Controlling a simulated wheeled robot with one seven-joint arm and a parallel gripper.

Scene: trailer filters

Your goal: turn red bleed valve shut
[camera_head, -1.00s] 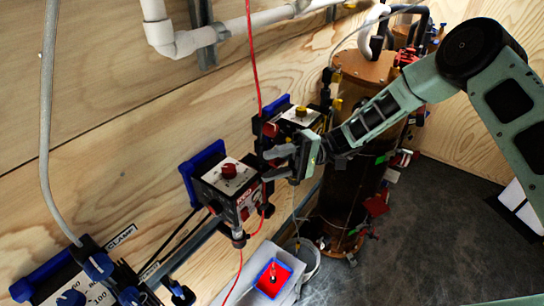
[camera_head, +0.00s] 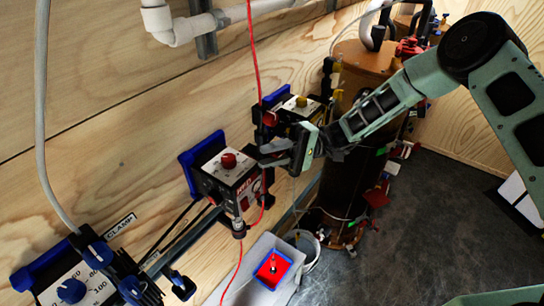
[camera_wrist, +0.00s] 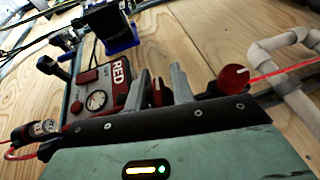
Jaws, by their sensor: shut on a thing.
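The RED unit (camera_head: 235,180) is a dark box with a red label and a gauge, mounted on the plywood wall. The unit's label and gauge (camera_wrist: 97,100) show left of the fingers. My gripper (camera_head: 264,155) is at the unit's upper right side, its fingers (camera_wrist: 163,85) closed around a small red part (camera_wrist: 157,92), apparently the red bleed valve. Most of that part is hidden by the fingers.
A similar unit with a yellow knob (camera_head: 302,101) is just behind my gripper. A red hose (camera_head: 253,60) runs down past the RED unit. A brown cylinder (camera_head: 350,130) stands behind the arm, and a red-blue tray (camera_head: 273,268) is below. White pipe (camera_head: 240,15) runs along the wall.

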